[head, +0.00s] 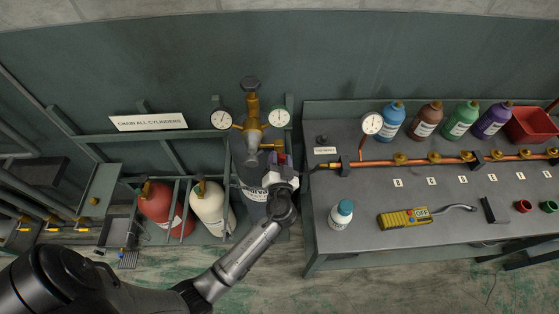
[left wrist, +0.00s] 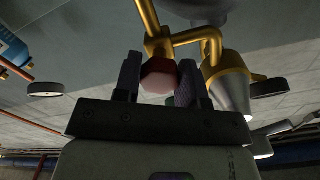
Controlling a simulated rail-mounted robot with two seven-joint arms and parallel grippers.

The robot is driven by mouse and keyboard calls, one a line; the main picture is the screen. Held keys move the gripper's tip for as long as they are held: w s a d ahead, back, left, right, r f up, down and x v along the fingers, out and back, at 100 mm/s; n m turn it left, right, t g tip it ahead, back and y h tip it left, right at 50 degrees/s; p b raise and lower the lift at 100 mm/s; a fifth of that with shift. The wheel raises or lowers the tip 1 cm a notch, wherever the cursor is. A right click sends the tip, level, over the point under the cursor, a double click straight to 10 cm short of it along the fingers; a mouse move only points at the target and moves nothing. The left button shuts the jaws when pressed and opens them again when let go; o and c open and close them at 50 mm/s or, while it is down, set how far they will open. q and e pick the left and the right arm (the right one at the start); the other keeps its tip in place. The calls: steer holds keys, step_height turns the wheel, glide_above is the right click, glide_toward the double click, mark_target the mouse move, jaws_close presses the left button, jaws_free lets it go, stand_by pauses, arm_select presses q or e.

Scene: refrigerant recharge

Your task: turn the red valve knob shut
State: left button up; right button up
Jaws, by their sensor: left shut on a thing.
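In the head view my left gripper (head: 281,166) is at the brass regulator (head: 252,132) on the grey cylinder (head: 249,172). There the gripper hides most of the knob. My right gripper is in neither view.
Two dial gauges (head: 221,119) (head: 279,117) flank the regulator. Red (head: 160,206) and cream (head: 209,207) cylinders stand left of the grey one.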

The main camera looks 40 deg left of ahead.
arm_select(q)
steer(key=m, duration=0.2)
steer(key=shift+m, duration=0.4)
steer(key=m, duration=0.2)
steer(key=shift+r+m, duration=0.1)
steer(key=shift+m, duration=0.3)
steer(key=m+p, duration=0.1)
steer(key=m, duration=0.1)
steer(key=shift+m, duration=0.3)
steer(key=m+p, duration=0.1)
steer(key=m, duration=0.1)
steer(key=shift+r+m, duration=0.1)
steer(key=shift+m, duration=0.3)
steer(key=m+p, duration=0.3)
steer(key=m, duration=0.3)
steer(key=shift+p, duration=0.35)
steer(key=m+p, duration=0.2)
steer(key=m, duration=0.1)
steer(key=shift+m, duration=0.3)
steer(key=shift+m+p, duration=0.65)
steer(key=shift+m, duration=0.75)
